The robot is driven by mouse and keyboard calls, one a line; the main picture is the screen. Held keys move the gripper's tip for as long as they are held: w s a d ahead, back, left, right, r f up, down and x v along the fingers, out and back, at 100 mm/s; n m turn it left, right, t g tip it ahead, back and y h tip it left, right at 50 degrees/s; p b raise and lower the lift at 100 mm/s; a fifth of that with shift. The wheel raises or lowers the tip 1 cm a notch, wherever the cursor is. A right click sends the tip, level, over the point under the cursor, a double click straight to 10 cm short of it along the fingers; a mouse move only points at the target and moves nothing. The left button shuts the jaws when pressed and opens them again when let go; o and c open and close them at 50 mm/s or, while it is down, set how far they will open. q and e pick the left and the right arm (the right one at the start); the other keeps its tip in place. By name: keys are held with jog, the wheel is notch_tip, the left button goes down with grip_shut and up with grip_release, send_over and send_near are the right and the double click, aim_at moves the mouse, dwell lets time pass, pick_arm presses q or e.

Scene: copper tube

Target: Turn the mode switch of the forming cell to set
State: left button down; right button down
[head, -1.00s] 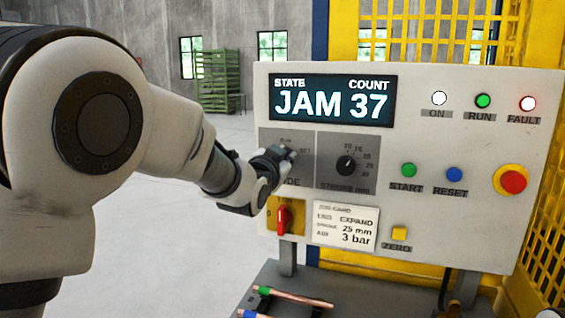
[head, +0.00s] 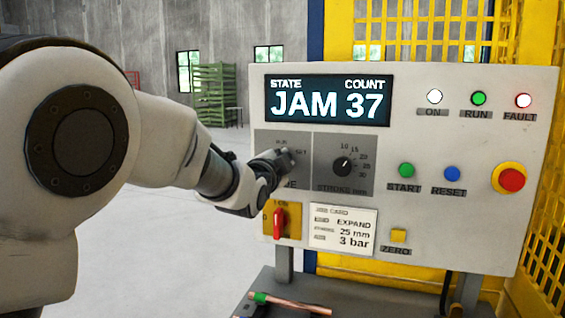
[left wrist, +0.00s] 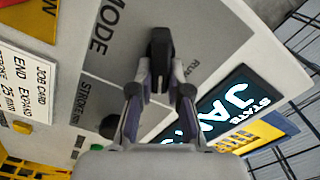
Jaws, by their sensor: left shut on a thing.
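The forming cell's white panel (head: 410,88) has a grey mode plate (head: 265,142) at its left, with labels at its top that look like RUN and SET. My left gripper (head: 274,168) comes in from the left and covers the mode switch in the head view. In the left wrist view, the black mode switch (left wrist: 159,45) stands between the two fingers of my left gripper (left wrist: 160,78), which is shut on it. MODE is printed beside it. I cannot tell which label the switch points to. The screen (head: 329,100) reads JAM 37. My right gripper is not in view.
The stroke knob (head: 343,166) is just right of the mode plate. A red-handled switch (head: 280,222) and a job card (head: 343,228) sit just below. START (head: 407,170) and RESET (head: 452,173) buttons are farther right. A copper tube (head: 300,306) lies below the panel.

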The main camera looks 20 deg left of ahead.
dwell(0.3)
pick_arm(q)
jog(key=c, duration=1.1)
grip_release()
jog(key=shift+w, duration=0.1)
jog(key=s, duration=0.7)
jog(key=shift+s+a, duration=0.15)
jog(key=shift+s, duration=0.1)
